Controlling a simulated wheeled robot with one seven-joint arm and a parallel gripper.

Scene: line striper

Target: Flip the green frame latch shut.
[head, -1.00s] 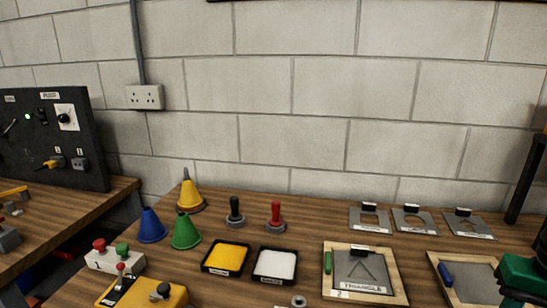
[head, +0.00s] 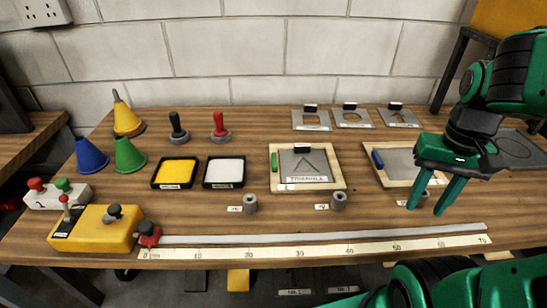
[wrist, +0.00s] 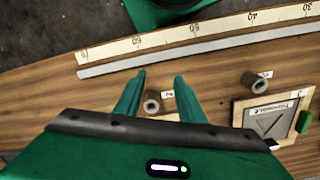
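The green frame latch (head: 274,164) is a small green bar on the left side of a wooden frame (head: 341,175). The frame holds a grey plate with a triangle outline (head: 305,163). The latch lies lengthwise along that side; its fit against the plate is too small to tell. In the wrist view the latch (wrist: 304,121) shows at the right edge. My gripper (head: 439,212) is open and empty. It hangs over the right part of the table, right of the green-latch frame and in front of the blue-latch frame, partly hiding that one. It also shows in the wrist view (wrist: 160,76).
A second frame (head: 411,181) with a blue latch (head: 377,159) stands right of the first. Small grey cylinders (head: 338,201) stand in front. A rail (head: 310,239) and ruler (head: 320,250) run along the front edge. Paint trays (head: 175,172), cones (head: 130,154) and a yellow machine (head: 98,228) are left.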

